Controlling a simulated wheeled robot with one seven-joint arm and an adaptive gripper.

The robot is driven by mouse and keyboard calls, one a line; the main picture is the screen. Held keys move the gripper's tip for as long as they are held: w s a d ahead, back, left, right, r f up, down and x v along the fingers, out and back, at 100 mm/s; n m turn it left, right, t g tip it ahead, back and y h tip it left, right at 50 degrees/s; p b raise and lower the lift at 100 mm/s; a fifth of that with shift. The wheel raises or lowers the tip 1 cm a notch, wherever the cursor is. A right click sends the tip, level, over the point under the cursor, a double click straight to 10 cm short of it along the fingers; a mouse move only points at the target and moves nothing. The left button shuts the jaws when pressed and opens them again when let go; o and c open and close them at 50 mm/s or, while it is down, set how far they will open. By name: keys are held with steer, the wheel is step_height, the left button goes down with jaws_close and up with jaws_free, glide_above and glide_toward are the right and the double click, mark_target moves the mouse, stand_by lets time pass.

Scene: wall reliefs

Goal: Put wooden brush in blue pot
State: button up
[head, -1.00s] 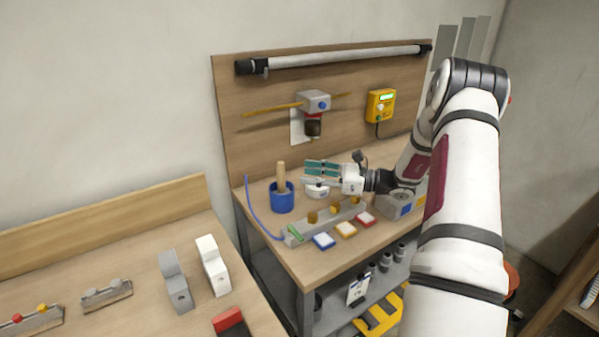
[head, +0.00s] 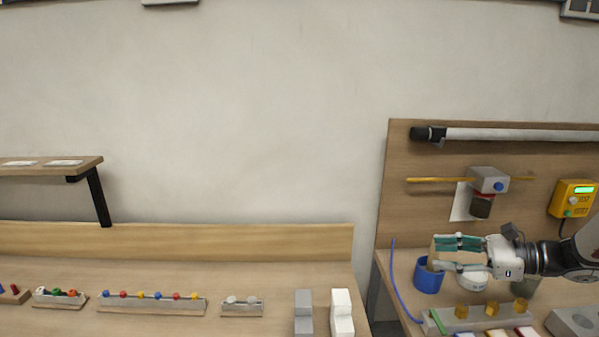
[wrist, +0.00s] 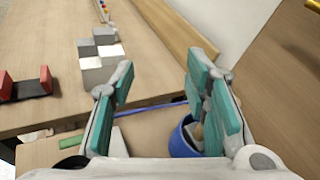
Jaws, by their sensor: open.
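The blue pot (head: 428,277) stands on the right-hand workbench; it also shows in the wrist view (wrist: 180,146), partly behind a finger. The wooden brush (wrist: 198,132) is inside the pot in the wrist view, with only a pale wooden part showing. In the head view my gripper hides most of the brush. My gripper (head: 440,253) has teal finger pads and is above and beside the pot, pointing left. In the wrist view the fingers (wrist: 157,78) are wide apart with nothing between them, and the pot lies below the right finger.
A grey rack with yellow knobs (head: 475,318) stands in front of the pot. A blue cord (head: 400,290) hangs at the bench's left. A clamp with a yellow rod (head: 488,180) is mounted above. A grey block (head: 303,312) and a white block (head: 341,312) stand on the left bench.

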steer(key=s+a+r+n+g+h, duration=0.3)
steer(key=s+a+n, duration=0.2)
steer(key=s+a, duration=0.2)
steer(key=s+a+r+n+g+h, duration=0.3)
steer(key=s+a+r+n, duration=0.15)
steer(key=s+a, duration=0.2)
steer(key=s+r+n+t+h, duration=0.2)
steer(key=s+n+h, duration=0.5)
steer(key=s+n, duration=0.4)
steer(key=shift+s+a+r+n+t, duration=0.25)
steer(key=shift+s+r+n+t, duration=0.25)
steer(key=shift+s, duration=1.35)
